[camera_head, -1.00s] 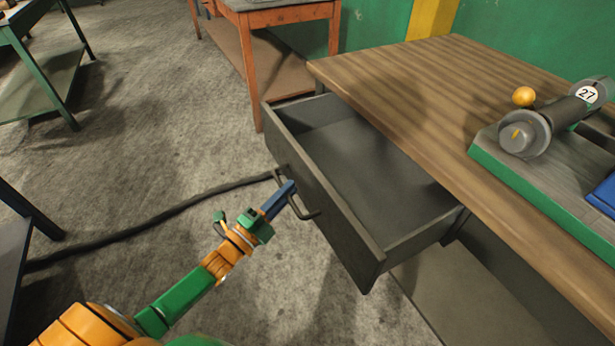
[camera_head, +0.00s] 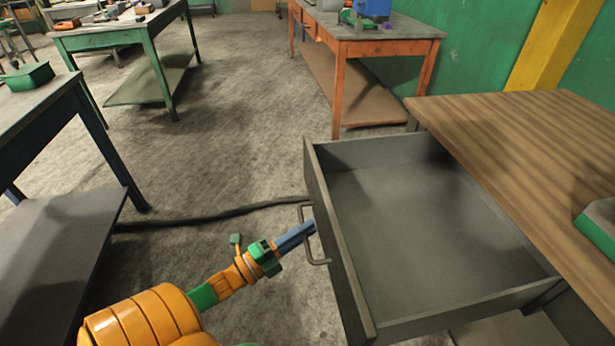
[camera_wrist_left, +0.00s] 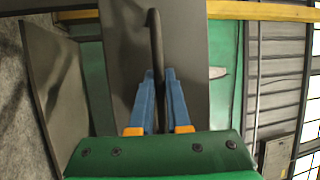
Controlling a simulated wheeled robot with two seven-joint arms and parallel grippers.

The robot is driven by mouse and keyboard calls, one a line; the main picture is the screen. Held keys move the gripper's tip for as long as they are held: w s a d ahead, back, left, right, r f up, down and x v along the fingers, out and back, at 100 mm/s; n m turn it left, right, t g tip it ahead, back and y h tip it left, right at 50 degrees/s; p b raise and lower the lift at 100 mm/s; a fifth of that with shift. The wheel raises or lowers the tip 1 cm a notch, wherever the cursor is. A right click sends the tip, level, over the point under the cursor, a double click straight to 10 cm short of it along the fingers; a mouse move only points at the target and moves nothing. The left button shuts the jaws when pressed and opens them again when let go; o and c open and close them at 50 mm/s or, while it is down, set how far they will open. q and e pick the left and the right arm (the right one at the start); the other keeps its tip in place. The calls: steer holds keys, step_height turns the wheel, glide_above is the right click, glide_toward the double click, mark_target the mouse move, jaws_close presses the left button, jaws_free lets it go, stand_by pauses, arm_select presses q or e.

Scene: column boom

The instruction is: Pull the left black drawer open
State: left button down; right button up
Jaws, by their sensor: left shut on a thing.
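The black drawer (camera_head: 345,262) stands pulled far out from under the wooden-topped table, and its inside is empty. Its bar handle (camera_head: 305,238) is on the front panel. My left gripper (camera_head: 308,230) is at the handle, its blue fingers closed on the bar. In the left wrist view the handle (camera_wrist_left: 156,45) runs down between the two blue fingers (camera_wrist_left: 158,85). My right gripper is not in view.
The wooden tabletop (camera_head: 515,135) is at the right, with a green-edged block (camera_head: 598,225) on it. A dark table (camera_head: 50,125) stands at the left, an orange bench (camera_head: 385,48) at the back. A black cable (camera_head: 215,215) crosses the floor.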

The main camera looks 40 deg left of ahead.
arm_select(q)
steer(key=c, duration=0.9)
jaws_free()
steer(key=shift+s, duration=0.1)
steer(key=v, duration=0.7)
steer(key=shift+b, duration=0.35)
steer(key=shift+a+f, duration=0.1)
